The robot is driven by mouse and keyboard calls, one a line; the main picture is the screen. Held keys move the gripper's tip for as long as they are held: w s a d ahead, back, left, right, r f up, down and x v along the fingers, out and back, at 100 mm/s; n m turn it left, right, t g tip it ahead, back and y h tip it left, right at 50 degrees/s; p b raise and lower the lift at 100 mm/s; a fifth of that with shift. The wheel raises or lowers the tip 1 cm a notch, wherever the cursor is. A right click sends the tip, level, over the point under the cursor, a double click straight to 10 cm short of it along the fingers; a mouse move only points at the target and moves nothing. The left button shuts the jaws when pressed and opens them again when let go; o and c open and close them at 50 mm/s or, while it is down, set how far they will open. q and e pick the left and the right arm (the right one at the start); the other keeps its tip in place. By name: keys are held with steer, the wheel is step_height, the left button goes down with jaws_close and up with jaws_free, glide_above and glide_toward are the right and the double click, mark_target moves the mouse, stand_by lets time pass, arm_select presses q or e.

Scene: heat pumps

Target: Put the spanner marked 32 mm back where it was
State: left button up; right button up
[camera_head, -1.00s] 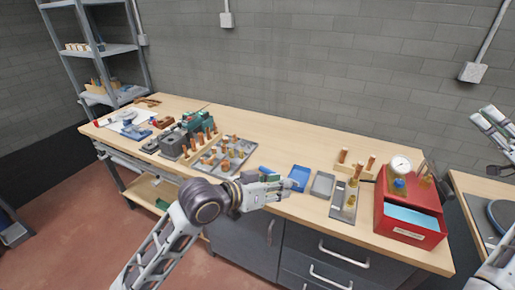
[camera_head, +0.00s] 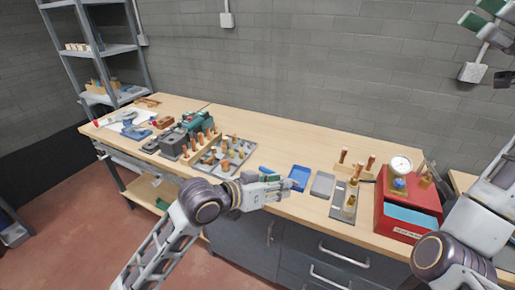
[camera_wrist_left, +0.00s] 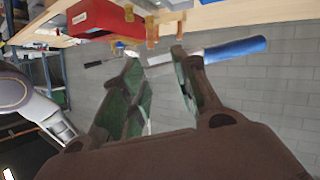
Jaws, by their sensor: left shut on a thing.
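In the left wrist view the tool shows a blue handle (camera_wrist_left: 235,47) and a silver shaft passing between the green finger pads (camera_wrist_left: 155,85). Its blue handle also shows behind the gripper in the head view (camera_head: 267,170). No size marking is readable on it. My right gripper (camera_head: 483,16) is raised high at the top right corner, partly cut off, with its green finger pads apart and nothing seen between them.
The wooden bench (camera_head: 270,135) holds a blue tray (camera_head: 299,172), a grey tray (camera_head: 322,185), a plate with brass fittings (camera_head: 338,212) and a red box (camera_head: 409,218) with a gauge (camera_head: 401,165). A grey rack of copper-coloured parts (camera_head: 242,147) stands left of the gripper. The back bench strip is clear.

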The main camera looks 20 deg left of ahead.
steer(key=s+a+r+n+g+h, duration=0.2)
steer(key=s+a+h, duration=0.1)
steer(key=a, duration=0.4)
steer(key=s+a+f+m+t+h, duration=0.15)
steer(key=a+f+h, duration=0.25)
steer(key=a, duration=0.8)
steer(key=s+a+f+m+h, duration=0.1)
steer(key=a+f+m+h, duration=0.25)
steer(key=a, duration=0.85)
steer(key=m+t+h, duration=0.6)
steer(key=t+h, duration=0.1)
steer(key=h, duration=0.6)
glide_toward(270, 171)
steer(key=shift+s+a+r, duration=0.15)
steer(key=shift+a+r, duration=0.1)
steer(key=shift+r, duration=0.35)
steer(key=shift+s+a+r, duration=0.15)
steer(key=shift+a+r, duration=0.1)
steer(key=shift+r, duration=0.35)
steer(key=shift+f, duration=0.15)
steer(key=shift+x, duration=5.85)
